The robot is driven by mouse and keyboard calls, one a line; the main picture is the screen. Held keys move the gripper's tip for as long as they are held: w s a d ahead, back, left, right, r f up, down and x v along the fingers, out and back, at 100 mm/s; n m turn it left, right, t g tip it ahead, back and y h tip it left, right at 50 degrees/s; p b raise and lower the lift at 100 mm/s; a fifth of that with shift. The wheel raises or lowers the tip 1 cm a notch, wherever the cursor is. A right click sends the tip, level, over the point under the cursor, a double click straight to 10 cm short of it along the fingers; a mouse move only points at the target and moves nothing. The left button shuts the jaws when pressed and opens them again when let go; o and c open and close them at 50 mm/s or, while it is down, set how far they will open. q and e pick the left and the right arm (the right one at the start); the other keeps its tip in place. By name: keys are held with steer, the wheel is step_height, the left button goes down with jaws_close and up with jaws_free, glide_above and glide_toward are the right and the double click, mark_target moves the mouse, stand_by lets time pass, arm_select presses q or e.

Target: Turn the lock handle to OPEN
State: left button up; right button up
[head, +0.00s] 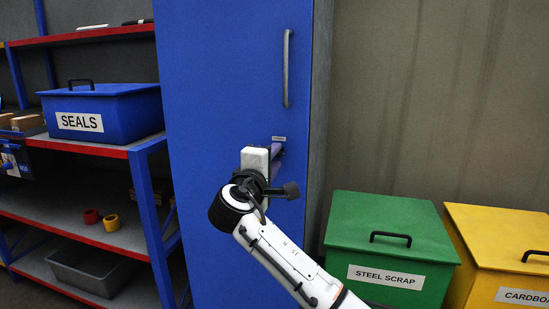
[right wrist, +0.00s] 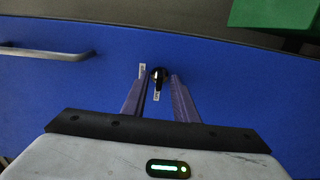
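The blue cabinet door (head: 225,80) fills the middle of the head view. Its small black lock handle (right wrist: 159,77) shows in the right wrist view, with small white labels (right wrist: 142,70) beside and below it. In the head view my right gripper (head: 277,149) is at the door, just under a label, and it hides the lock handle there. In the right wrist view the right gripper (right wrist: 158,92) is open, its two purple fingers on either side of the lock handle with gaps. I cannot tell whether they touch the door. My left gripper is not in view.
A grey vertical bar handle (head: 286,68) is on the door above the lock. A shelf with a blue SEALS box (head: 110,105) stands left. A green STEEL SCRAP bin (head: 385,245) and a yellow bin (head: 500,240) stand right, near my right arm.

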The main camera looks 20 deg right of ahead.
arm_select(q)
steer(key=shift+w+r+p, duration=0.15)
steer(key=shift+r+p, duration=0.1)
steer(key=shift+p, duration=0.05)
arm_select(e)
steer(key=v, duration=0.9)
steer(key=shift+s+a, duration=0.2)
